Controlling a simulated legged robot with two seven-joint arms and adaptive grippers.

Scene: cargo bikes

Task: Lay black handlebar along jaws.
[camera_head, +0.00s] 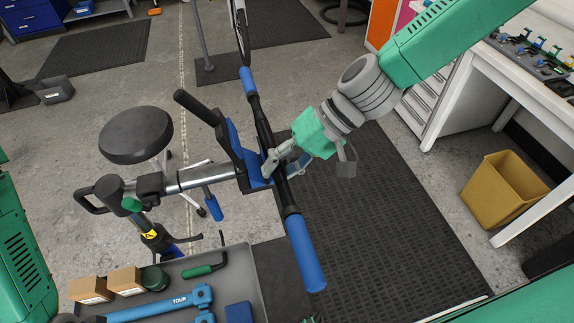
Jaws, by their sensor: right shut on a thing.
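The black handlebar (264,127) has blue grips at both ends, one at the top and one at the lower right (304,254). It runs roughly top to bottom in the picture, beside the blue-lined jaws (236,143) of the work stand clamp. It overlaps the jaws' right side in the picture; whether it touches them I cannot tell. My right gripper (275,165) comes in from the upper right and is shut on the handlebar near its middle. The grasp partly hides the bar. My left gripper is out of view; only part of that green arm shows at the left edge.
A grey tool tray (254,277) with boxes and blue and green tools stands below the clamp. A black round stool (136,134) is at left. A white workbench (462,85) and yellow bin (503,188) stand at right. Black mat floor lies below the handlebar.

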